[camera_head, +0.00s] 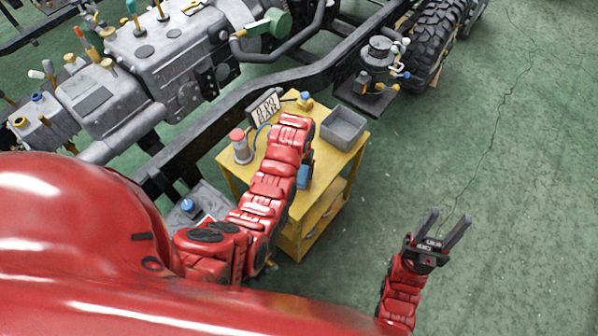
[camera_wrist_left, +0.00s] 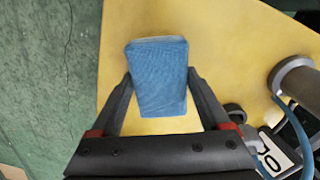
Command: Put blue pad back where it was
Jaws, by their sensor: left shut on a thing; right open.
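The blue pad (camera_wrist_left: 158,78) is a small block with a lighter far edge. In the left wrist view it sits between the two fingers of my left gripper (camera_wrist_left: 160,88), which is shut on it, over the yellow table top (camera_wrist_left: 225,40). I cannot tell whether the pad touches the table. In the head view part of the pad (camera_head: 304,176) shows at the right side of my left arm, and my left gripper is largely hidden by that arm. My right gripper (camera_head: 443,228) is open and empty above the green floor, right of the yellow table (camera_head: 335,170).
On the table are a grey bin (camera_head: 343,128), a digital display (camera_head: 265,107) and a grey cylinder with a red top (camera_head: 240,146). A vehicle chassis (camera_head: 300,75) with an engine lies behind and left. The floor (camera_head: 500,170) at right is clear.

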